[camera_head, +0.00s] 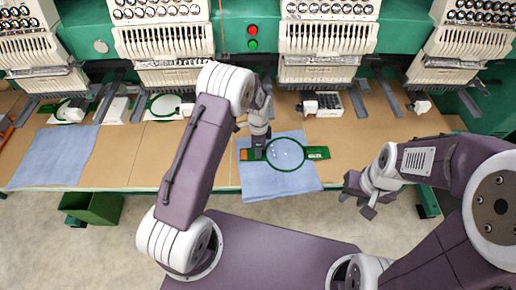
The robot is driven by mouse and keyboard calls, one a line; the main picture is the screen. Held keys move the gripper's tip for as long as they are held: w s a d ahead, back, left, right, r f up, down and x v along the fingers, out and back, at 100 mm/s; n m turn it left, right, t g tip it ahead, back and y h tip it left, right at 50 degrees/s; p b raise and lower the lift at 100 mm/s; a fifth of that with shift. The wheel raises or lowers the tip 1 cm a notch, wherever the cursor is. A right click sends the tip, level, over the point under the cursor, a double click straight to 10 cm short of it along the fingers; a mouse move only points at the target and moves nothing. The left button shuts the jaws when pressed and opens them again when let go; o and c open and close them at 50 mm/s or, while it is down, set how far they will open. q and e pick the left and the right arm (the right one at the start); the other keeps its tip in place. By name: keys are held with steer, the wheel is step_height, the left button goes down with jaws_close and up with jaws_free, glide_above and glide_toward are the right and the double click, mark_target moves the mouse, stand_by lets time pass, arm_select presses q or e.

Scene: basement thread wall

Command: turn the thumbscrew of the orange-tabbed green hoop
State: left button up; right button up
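The green hoop (303,153) lies on a light blue cloth (275,187) at the table's front edge. Its orange tab (244,155) is at the left end, and a green tab (318,153) sticks out at the right. My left gripper (259,153) points down at the hoop's left side, just right of the orange tab. It hides that part of the rim, and I cannot make out the thumbscrew or whether the fingers touch anything. My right gripper (359,197) is open and empty, in front of the table, to the right of the cloth.
Several embroidery machine heads (162,40) line the back of the table (365,140). Another blue cloth (55,157) lies at the left. Other green hoops (163,106) sit under the left heads. A dark green bin (95,207) stands on the floor. The tabletop right of the hoop is mostly clear.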

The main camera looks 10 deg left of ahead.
arm_select(q)
step_height(320, 180, up, 9)
stand_by(0.6)
stand_by(0.3)
